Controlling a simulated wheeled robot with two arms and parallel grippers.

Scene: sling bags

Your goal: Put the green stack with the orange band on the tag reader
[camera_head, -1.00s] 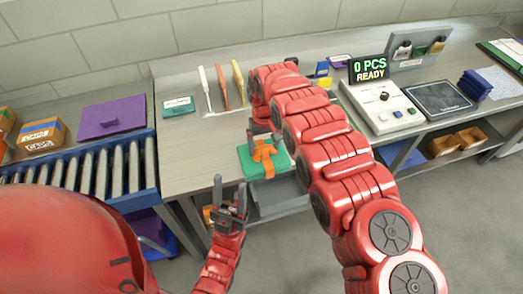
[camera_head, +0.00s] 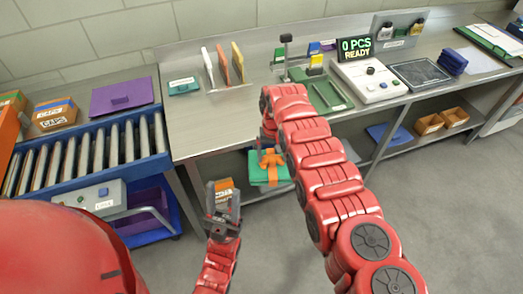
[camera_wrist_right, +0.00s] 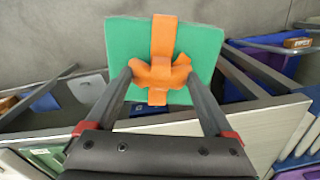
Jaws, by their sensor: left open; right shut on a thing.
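The green stack (camera_head: 258,176) with an orange band (camera_head: 270,158) hangs in front of the table's front edge. My right gripper is shut on it; in the right wrist view, its two fingers (camera_wrist_right: 160,88) reach either side of the orange band on the green stack (camera_wrist_right: 125,42). The right arm partly hides that gripper in the head view. My left gripper (camera_head: 222,192) is open and empty, low in front of the table. A dark flat pad (camera_head: 428,74), which looks like the tag reader, lies on the table at the right, beside a white console (camera_head: 370,82).
A "0 PCS READY" display (camera_head: 356,48) stands behind the console. A dark blue stack (camera_head: 453,62) sits right of the pad. A green tray (camera_head: 325,92) and a post (camera_head: 286,50) stand left of the console. A roller conveyor (camera_head: 90,155) is at the left. The table's left front is clear.

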